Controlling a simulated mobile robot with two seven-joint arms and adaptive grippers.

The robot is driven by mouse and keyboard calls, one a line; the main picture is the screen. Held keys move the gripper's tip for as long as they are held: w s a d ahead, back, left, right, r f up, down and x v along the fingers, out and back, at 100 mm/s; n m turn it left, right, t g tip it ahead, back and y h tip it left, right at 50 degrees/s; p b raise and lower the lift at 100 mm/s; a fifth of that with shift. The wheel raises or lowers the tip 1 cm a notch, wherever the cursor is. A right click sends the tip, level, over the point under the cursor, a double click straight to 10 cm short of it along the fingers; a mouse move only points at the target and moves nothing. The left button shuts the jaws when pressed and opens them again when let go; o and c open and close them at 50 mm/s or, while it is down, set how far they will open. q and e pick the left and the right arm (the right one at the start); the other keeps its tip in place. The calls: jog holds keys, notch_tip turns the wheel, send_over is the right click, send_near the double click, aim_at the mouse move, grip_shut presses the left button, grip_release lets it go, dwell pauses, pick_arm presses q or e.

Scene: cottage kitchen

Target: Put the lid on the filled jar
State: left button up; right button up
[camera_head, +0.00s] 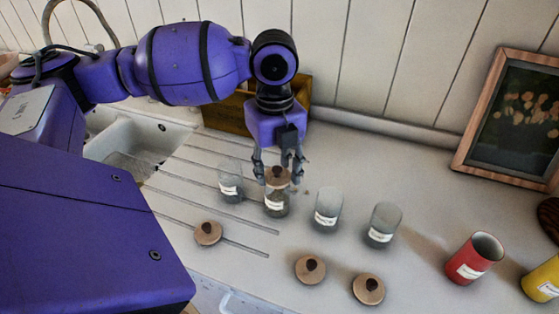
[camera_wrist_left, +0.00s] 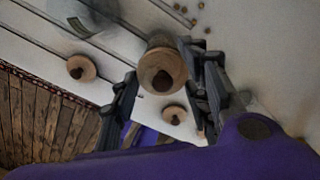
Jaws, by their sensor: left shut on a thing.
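The filled jar (camera_head: 276,206) is glass with a white label and dark contents, upright on the ribbed drainboard. A round wooden lid (camera_head: 277,178) with a dark knob is at the jar's mouth. I cannot tell whether it is fully seated. My left gripper (camera_head: 278,170) points down over the jar, its fingers on either side of the lid and shut on it. In the left wrist view the lid (camera_wrist_left: 163,70) lies between the fingers of the left gripper (camera_wrist_left: 166,88). The jar below is mostly hidden there. My right gripper is not in view.
Clear labelled jars stand left (camera_head: 230,182) and right (camera_head: 327,208) of the filled jar, with another (camera_head: 383,226) further right. Loose lids lie in front (camera_head: 208,233), (camera_head: 310,269), (camera_head: 368,289). A red canister (camera_head: 474,258), yellow canister (camera_head: 543,279) and picture frame (camera_head: 512,120) stand right. Crumbs lie near the jar.

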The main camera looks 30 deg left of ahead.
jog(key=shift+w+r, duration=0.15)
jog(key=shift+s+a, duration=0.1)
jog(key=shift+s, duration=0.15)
pick_arm(q)
jog(key=shift+r, duration=0.1)
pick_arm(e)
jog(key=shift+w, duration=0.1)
pick_arm(q)
jog(key=shift+p, duration=0.4)
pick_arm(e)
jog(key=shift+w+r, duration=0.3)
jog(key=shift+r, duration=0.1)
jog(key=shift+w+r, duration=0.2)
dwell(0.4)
pick_arm(q)
jog(key=shift+p, duration=0.35)
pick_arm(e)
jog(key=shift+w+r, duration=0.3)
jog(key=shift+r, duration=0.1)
pick_arm(q)
jog(key=shift+f, duration=0.7)
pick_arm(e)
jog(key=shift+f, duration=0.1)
